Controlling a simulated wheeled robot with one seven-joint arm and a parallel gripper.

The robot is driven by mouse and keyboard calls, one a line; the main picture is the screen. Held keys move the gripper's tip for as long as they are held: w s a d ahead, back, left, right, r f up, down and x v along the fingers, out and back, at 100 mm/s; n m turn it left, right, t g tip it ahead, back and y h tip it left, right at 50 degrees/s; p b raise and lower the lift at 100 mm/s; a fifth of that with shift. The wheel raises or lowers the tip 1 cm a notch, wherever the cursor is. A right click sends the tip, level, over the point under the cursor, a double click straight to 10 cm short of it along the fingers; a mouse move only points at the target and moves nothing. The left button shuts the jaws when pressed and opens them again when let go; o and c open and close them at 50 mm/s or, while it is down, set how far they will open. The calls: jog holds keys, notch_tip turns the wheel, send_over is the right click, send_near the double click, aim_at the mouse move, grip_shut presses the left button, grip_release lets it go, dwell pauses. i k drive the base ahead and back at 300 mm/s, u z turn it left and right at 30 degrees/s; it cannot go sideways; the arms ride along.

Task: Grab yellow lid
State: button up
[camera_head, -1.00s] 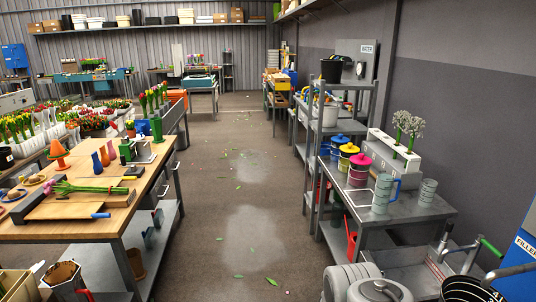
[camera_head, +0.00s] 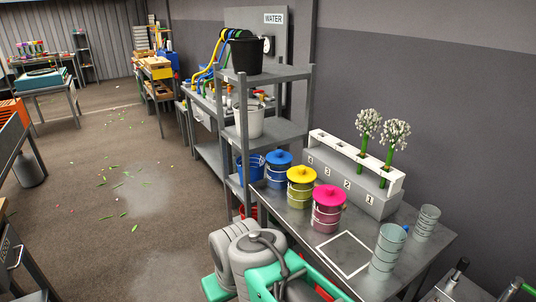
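The yellow lid (camera_head: 300,175) sits on top of a yellow and dark jar (camera_head: 300,196) on the grey metal table. This jar stands between a jar with a blue lid (camera_head: 279,157) and a jar with a pink lid (camera_head: 329,195). Each lid has a small knob on top. Grey rounded links of my arm, with green parts, show at the bottom centre, in front of the table. No fingertips can be made out, and my gripper is not seen at the lid.
The table (camera_head: 425,254) bears a white outlined square (camera_head: 343,254), two ribbed cups, and a numbered grey block (camera_head: 353,186) under a white rack holding two white flowers. A grey shelf (camera_head: 270,75) with a black bucket (camera_head: 245,55) rises behind the jars.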

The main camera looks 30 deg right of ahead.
aim_at(300, 173)
jog(key=i, duration=1.25)
jog(key=z, duration=0.15)
